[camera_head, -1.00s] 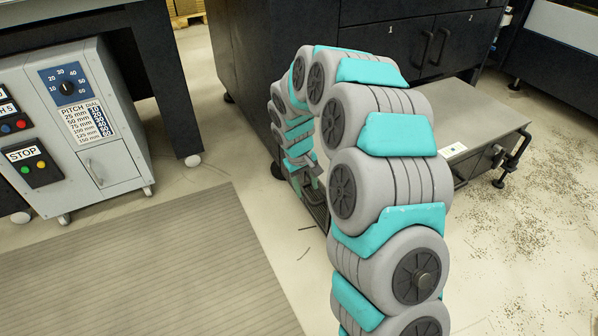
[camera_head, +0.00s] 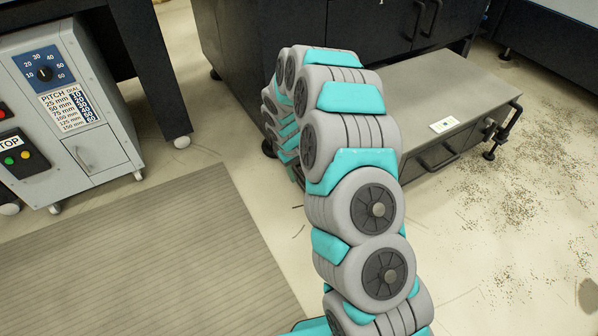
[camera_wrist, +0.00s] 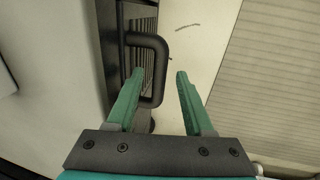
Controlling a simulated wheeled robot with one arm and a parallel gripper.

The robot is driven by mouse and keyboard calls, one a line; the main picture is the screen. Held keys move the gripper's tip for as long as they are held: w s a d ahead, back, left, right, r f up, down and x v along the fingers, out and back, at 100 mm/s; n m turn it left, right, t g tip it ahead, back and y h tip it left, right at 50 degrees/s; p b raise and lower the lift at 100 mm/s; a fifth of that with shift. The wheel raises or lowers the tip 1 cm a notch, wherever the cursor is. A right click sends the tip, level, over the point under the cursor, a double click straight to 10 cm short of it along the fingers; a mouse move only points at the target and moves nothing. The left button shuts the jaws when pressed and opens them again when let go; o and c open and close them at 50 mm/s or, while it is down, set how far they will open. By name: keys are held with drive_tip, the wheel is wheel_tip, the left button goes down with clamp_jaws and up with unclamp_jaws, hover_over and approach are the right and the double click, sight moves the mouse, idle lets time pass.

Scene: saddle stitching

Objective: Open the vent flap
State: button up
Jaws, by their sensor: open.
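The vent flap (camera_wrist: 139,60) shows in the wrist view as a dark slatted panel, seen at a steep angle. A thick black bar handle (camera_wrist: 158,62) stands out from it. My gripper (camera_wrist: 160,72) is open, with two green fingers. The handle's long bar appears between the fingertips, closer to the left finger, which overlaps part of the handle in the picture. I cannot tell whether finger and handle touch. Nothing is held. In the head view my arm hides the gripper and the flap.
A low grey cabinet (camera_head: 410,95) stands right of my arm, beside a dark cabinet (camera_head: 305,25). A grey control box (camera_head: 95,115) is at left. A ribbed mat (camera_head: 150,260) covers floor at lower left. Debris (camera_head: 500,165) litters the floor at right.

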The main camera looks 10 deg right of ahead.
drive_tip(key=shift+f, duration=0.1)
drive_tip(key=shift+c, duration=0.2)
clamp_jaws()
idle(1.2)
